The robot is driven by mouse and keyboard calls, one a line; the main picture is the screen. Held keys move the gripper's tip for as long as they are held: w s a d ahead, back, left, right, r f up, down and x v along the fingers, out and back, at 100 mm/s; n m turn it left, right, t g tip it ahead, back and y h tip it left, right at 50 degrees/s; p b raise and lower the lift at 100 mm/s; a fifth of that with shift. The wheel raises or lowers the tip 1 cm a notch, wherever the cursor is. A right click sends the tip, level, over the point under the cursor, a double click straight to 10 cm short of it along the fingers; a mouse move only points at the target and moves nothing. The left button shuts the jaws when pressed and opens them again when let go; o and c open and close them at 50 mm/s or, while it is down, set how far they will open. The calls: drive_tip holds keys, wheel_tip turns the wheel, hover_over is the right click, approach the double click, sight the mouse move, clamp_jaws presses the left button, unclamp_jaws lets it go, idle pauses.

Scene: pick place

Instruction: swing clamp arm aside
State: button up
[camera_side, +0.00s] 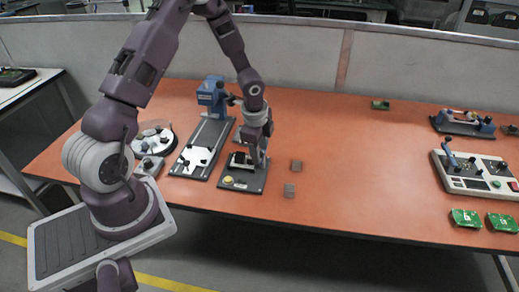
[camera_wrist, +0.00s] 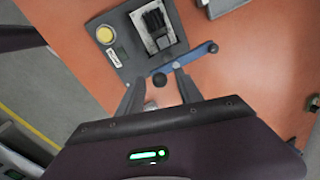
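The clamp arm (camera_wrist: 195,56) is a blue bar in the wrist view, lying slantwise along the near edge of a dark grey fixture plate (camera_wrist: 117,53). A round black knob (camera_wrist: 159,79) sits at its left end and a dark blue round end at its right. A black finned block (camera_wrist: 158,22) sits in a pale nest on the plate, with the bar beside it. My gripper (camera_wrist: 160,89) is open, its two fingers apart on either side of the knob. I cannot tell whether they touch it. In the side view my gripper (camera_side: 259,160) is low over the fixture plate (camera_side: 238,184) and hides most of the clamp.
A yellow button (camera_wrist: 105,34) is on the plate. Two small grey blocks (camera_side: 289,190) lie right of the fixture. A long plate with a blue post (camera_side: 211,97) stands to its left. The middle of the orange table (camera_side: 360,160) is clear. Green boards (camera_side: 466,218) lie far right.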

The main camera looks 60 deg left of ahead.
drive_tip(key=s+d+r+n+t+y, duration=0.1)
drive_tip(key=s+d+r+n, duration=0.3)
drive_tip(key=r, duration=0.7)
drive_tip(key=s+d+r+n+t, duration=0.15)
drive_tip(key=s+d+r, duration=0.35)
drive_tip(key=r, duration=0.7)
drive_tip(key=s+d+r+n+h, duration=0.1)
drive_tip(key=s+d+r+n, duration=0.1)
drive_tip(key=s, duration=0.5)
drive_tip(key=s+d+r+n+t+h, duration=0.1)
drive_tip(key=s+d+r+n, duration=0.1)
drive_tip(key=s+d+n, duration=0.2)
drive_tip(key=s, duration=0.3)
drive_tip(key=shift+s+d+r, duration=0.25)
drive_tip(key=shift+s+r, duration=0.05)
drive_tip(key=shift+s, duration=0.05)
